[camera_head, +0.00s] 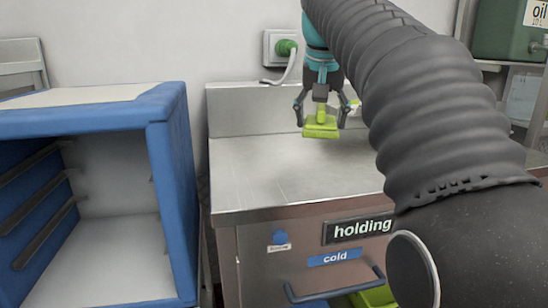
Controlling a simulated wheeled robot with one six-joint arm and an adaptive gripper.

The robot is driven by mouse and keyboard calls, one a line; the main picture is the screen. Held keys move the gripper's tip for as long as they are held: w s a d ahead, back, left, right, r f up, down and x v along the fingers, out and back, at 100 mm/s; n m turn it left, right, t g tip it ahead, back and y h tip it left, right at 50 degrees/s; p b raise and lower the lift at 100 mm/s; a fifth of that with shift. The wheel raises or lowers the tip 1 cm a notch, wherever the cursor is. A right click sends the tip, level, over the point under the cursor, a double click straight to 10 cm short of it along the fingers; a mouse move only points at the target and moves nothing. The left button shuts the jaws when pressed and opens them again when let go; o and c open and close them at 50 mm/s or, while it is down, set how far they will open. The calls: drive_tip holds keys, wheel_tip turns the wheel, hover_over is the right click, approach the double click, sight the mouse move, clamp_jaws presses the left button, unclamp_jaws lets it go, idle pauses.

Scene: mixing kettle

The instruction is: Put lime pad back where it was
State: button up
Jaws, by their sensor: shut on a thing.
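My gripper (321,103) points down above the rear part of a steel counter (280,180). It is shut on the lime pad (321,128), a small yellow-green block with a raised grip on top. The pad hangs level near the counter's backsplash; whether its underside touches the counter I cannot tell. My grey ribbed arm covers the counter's right side.
A blue open-fronted cabinet (170,180) with inner side rails stands at left. Below the counter are a "holding" sign (358,229), a "cold" label (335,258) and a handle (330,292). A green piece (375,297) shows low right. A green plug (287,47) is on the wall. A green oil container (505,35) stands upper right. The counter's left and front are clear.

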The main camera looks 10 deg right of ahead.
hover_over(278, 166)
drive_tip(key=s, duration=0.1)
drive_tip(key=f, duration=0.6)
drive_tip(key=shift+s+a+f, duration=0.15)
drive_tip(key=shift+s+a, duration=0.05)
drive_tip(key=shift+a, duration=0.15)
drive_tip(key=shift+f+b, duration=0.6)
drive_tip(key=shift+f, duration=1.35)
drive_tip(key=o, duration=0.6)
drive_tip(key=shift+f, duration=0.15)
drive_tip(key=o, duration=0.4)
drive_tip(key=shift+s+r, duration=0.1)
drive_tip(key=shift+r, duration=0.5)
drive_tip(key=p+v, duration=0.1)
drive_tip(key=v, duration=1)
drive_tip(key=shift+s+a, duration=0.1)
drive_tip(key=shift+s, duration=0.05)
